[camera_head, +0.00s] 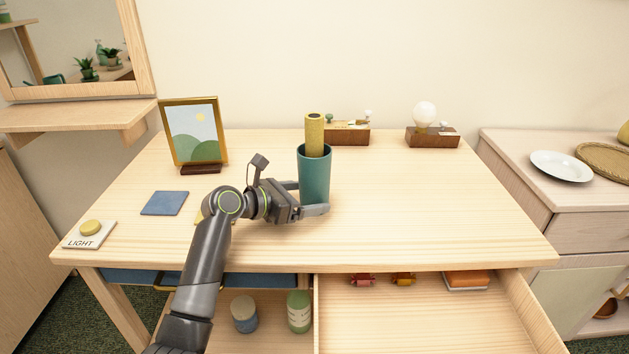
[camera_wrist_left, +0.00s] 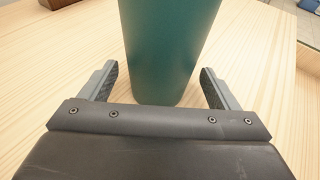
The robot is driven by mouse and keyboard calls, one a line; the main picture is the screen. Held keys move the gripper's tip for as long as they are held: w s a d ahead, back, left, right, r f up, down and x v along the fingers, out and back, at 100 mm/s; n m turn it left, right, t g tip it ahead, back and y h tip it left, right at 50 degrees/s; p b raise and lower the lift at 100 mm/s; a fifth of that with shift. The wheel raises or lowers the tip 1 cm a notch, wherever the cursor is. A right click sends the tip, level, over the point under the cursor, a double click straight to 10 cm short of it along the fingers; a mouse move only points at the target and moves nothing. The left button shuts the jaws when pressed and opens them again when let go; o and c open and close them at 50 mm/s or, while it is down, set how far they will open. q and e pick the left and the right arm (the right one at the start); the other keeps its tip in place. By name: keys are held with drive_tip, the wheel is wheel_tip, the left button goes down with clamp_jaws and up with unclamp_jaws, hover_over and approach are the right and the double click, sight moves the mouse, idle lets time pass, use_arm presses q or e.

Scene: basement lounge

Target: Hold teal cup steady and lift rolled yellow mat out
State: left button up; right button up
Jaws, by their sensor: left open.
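The teal cup (camera_head: 314,178) stands upright on the wooden table near its middle. The rolled yellow mat (camera_head: 314,135) stands upright in the cup, with its upper part above the rim and its lower part hidden inside. My left gripper (camera_head: 307,197) is open at the cup's lower part, coming from the left. In the left wrist view the cup (camera_wrist_left: 168,50) fills the space ahead of the open fingers (camera_wrist_left: 160,85), with a finger on each side and gaps visible. The mat is out of that view. My right gripper is not in view.
A picture frame (camera_head: 194,134), a blue square (camera_head: 165,203) and a LIGHT button (camera_head: 91,229) are on the left. Wooden blocks (camera_head: 347,134) and a lamp (camera_head: 424,115) stand at the back. An open drawer (camera_head: 420,323) is below the front edge. The table's right side is clear.

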use_arm(q)
drive_tip(key=shift+w+d+f, duration=0.25)
drive_tip(key=shift+w+d, duration=0.15)
drive_tip(key=shift+d, duration=0.15)
drive_tip(key=c, duration=0.9)
drive_tip(key=shift+c, duration=0.2)
